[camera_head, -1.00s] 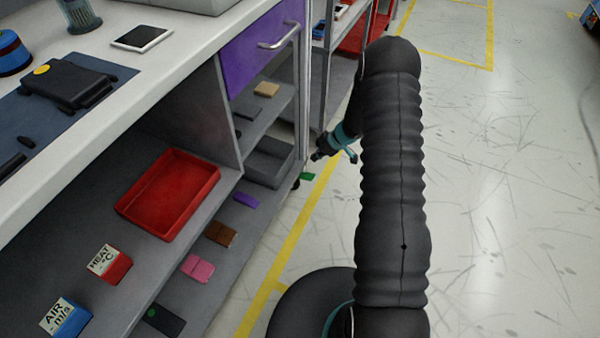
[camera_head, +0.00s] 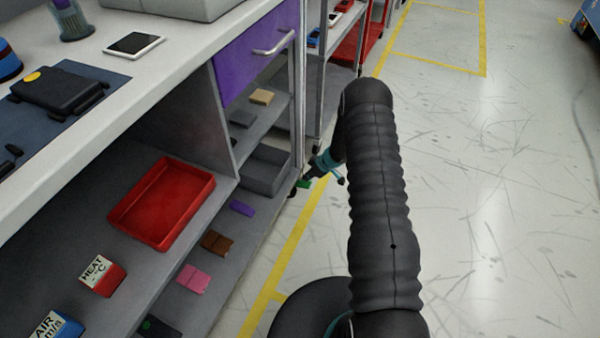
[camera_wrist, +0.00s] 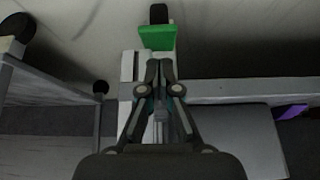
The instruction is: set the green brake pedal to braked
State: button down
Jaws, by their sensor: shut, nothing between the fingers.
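The green brake pedal (camera_wrist: 157,37) shows in the wrist view just beyond my fingertips, at the top middle beside a black caster wheel. In the head view the pedal (camera_head: 304,184) is a small green patch low at the workbench's corner leg, partly hidden by my gripper. My gripper (camera_wrist: 160,66) is shut and empty, its fingertips close to the pedal's near edge. I cannot tell whether they touch it. In the head view my gripper (camera_head: 309,172) is small and beside the bench's corner, low over the floor.
A grey bin (camera_head: 266,172) and a purple drawer (camera_head: 258,50) are left of my gripper in the bench. A rack with red trays (camera_head: 357,48) stands behind. A red tray (camera_head: 163,203) is on the bench shelf. The floor (camera_head: 480,190) at right is clear.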

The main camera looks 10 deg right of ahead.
jog(key=shift+s+d+f, duration=0.15)
jog(key=shift+f, duration=0.95)
